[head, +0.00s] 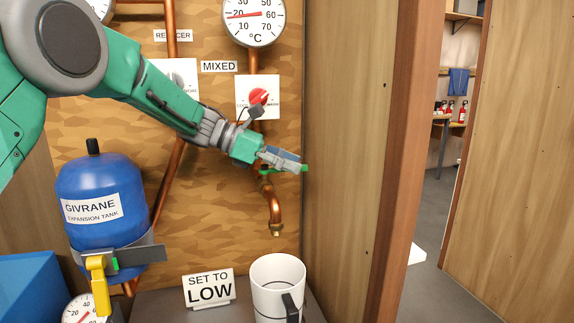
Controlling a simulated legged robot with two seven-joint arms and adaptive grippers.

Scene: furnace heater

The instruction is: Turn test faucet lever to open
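The test faucet (275,212) is a copper pipe with a downturned spout on the wooden wall panel, right of centre. A small green piece (303,168), which looks like its lever, shows at the tip of my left gripper (284,161). My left gripper reaches in from the upper left and covers most of the lever and the top of the faucet. I cannot tell whether its fingers are open, shut or touching the lever. No water shows at the spout. My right gripper is not in view.
A white mug (277,284) stands below the spout, beside a "SET TO LOW" sign (208,289). A red knob (258,97) and a dial thermometer (253,18) are above. A blue expansion tank (100,200) is left. A wooden side wall (345,150) stands close right of the faucet.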

